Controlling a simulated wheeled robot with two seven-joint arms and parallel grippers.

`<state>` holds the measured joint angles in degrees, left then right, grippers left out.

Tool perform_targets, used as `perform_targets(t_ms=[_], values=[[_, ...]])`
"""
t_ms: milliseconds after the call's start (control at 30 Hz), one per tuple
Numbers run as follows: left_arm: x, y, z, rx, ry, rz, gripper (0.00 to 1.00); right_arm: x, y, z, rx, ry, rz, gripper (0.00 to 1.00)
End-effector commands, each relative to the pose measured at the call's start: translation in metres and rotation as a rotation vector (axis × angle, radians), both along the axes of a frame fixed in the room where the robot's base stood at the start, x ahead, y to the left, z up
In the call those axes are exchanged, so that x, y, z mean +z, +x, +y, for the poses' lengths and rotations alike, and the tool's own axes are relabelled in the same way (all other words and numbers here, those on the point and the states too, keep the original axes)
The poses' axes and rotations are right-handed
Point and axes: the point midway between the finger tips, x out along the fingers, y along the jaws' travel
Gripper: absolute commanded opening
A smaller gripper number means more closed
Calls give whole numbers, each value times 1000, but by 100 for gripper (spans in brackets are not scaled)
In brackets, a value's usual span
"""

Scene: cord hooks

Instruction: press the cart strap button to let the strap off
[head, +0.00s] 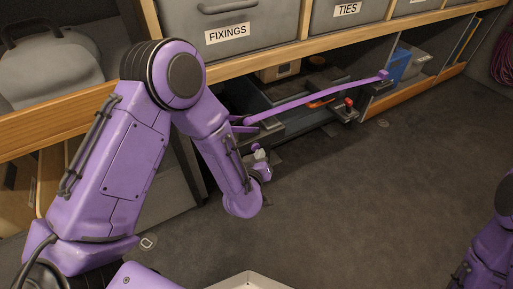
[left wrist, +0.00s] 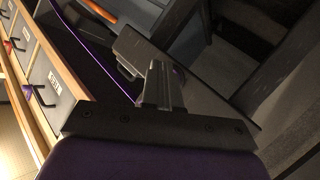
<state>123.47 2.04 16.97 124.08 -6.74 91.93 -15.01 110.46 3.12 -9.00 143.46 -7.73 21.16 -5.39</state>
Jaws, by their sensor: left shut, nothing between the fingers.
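A purple strap (head: 315,97) runs across the open front of a dark grey cart (head: 270,128) in the low bay under the shelf. Its right end sits at a dark fitting (head: 378,86). A small red button (head: 348,102) stands on a dark block below the strap, near that end. My left gripper (head: 261,156) is small in the head view, in front of the cart's left part and well left of the button. In the left wrist view its fingers (left wrist: 161,86) are shut and empty. The button cannot be made out there. My right gripper is out of view.
Grey bins labelled FIXINGS (head: 230,30) and TIES (head: 345,12) stand on the wood-edged shelf above. A blue item (head: 399,65) and a grey box (head: 416,64) sit right of the cart. The dark floor (head: 370,200) in front is mostly clear.

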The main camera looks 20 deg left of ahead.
Motion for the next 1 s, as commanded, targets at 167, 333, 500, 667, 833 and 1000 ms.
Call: perform_targets(t_ms=[167,333,500,667,833,1000], values=[[0,1,2,0,0,0,0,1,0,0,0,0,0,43],[0,3,3,0,-1,0,0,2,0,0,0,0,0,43],[0,4,5,1,-1,-1,0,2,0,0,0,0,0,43],[0,5,6,1,-1,-1,0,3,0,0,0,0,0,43],[0,5,6,2,0,-1,0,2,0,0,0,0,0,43],[1,2,3,0,0,0,0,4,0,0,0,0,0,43]])
